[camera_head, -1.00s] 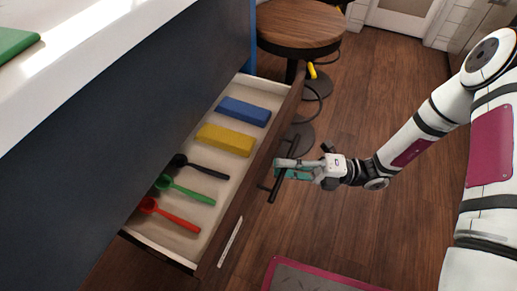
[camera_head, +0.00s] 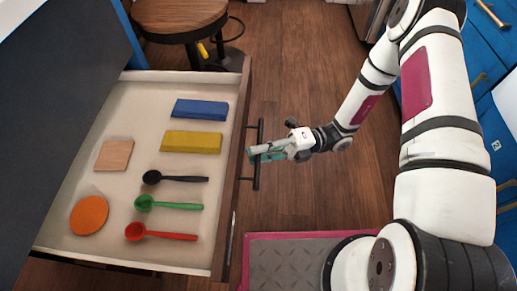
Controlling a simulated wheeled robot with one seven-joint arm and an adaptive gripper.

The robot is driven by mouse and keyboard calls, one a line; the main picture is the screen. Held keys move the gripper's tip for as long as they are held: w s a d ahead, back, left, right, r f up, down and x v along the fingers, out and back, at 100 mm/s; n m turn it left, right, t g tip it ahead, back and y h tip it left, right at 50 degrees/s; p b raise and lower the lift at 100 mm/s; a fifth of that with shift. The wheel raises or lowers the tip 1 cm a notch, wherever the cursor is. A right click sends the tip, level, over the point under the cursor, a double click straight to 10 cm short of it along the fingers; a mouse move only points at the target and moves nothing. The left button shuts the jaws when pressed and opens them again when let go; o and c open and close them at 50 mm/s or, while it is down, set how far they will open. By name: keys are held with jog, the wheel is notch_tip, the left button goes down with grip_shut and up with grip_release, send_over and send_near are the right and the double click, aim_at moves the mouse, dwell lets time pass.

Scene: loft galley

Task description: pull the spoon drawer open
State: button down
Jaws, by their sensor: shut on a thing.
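The spoon drawer (camera_head: 105,256) is pulled well out, with its light inside in full view. In it lie a black spoon (camera_head: 178,179), a green spoon (camera_head: 172,205) and a red spoon (camera_head: 163,234), side by side with handles pointing right. My gripper (camera_head: 256,152) is at the dark bar handle (camera_head: 257,178) on the drawer's front and is shut on it. The fingers hide part of the bar.
The drawer also holds a blue block (camera_head: 200,109), a yellow block (camera_head: 191,142), a wooden square (camera_head: 114,155) and an orange disc (camera_head: 89,215). A round stool (camera_head: 178,15) stands close behind the drawer. A grey mat (camera_head: 290,264) lies on the floor at the front. Blue cabinets (camera_head: 480,50) are at right.

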jog(key=shift+w+d, duration=0.1)
jog(key=c, duration=1.6)
grip_release()
jog(key=shift+c, duration=0.2)
jog(key=v, duration=1.2)
